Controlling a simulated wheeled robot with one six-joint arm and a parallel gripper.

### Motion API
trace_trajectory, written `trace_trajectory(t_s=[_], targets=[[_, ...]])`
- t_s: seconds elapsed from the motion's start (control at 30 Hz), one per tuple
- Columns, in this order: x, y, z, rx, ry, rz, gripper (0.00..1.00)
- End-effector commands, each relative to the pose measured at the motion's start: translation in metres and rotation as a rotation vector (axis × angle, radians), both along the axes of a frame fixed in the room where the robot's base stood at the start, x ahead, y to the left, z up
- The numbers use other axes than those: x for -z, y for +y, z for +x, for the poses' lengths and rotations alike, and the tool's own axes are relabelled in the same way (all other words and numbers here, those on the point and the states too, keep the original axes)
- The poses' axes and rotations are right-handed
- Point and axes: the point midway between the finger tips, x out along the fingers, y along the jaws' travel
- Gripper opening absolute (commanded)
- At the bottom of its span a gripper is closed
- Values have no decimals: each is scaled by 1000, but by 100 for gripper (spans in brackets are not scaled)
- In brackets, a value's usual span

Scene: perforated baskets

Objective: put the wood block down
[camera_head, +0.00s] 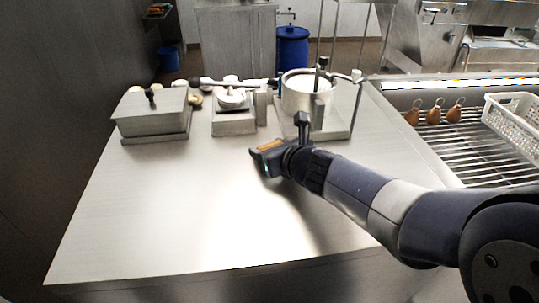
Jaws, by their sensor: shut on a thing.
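My gripper (263,157) is over the middle of the steel table (160,220), with my arm reaching in from the right. A small strip of orange-brown wood block (271,146) shows at the gripper, which is shut on it. Most of the block is hidden by the gripper. I cannot tell whether the block touches the table or is held just above it.
Behind the gripper stand a lidded metal box (152,112), a small metal device (233,118) and a round pot (303,92) on a stand. A white perforated basket (513,122) sits on the rack (470,150) at right. The table's front left is clear.

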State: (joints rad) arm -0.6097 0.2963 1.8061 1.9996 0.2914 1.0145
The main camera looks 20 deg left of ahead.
Motion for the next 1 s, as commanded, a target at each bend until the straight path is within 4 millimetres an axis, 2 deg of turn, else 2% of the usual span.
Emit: trace_trajectory(t_s=[0.4,0.43,0.6,0.7,1.0], targets=[[6,0,0,0,-1,-1,33],[5,0,0,0,-1,-1,58],[4,0,0,0,-1,-1,72],[4,0,0,0,-1,-1,78],[1,0,0,0,-1,-1,78]])
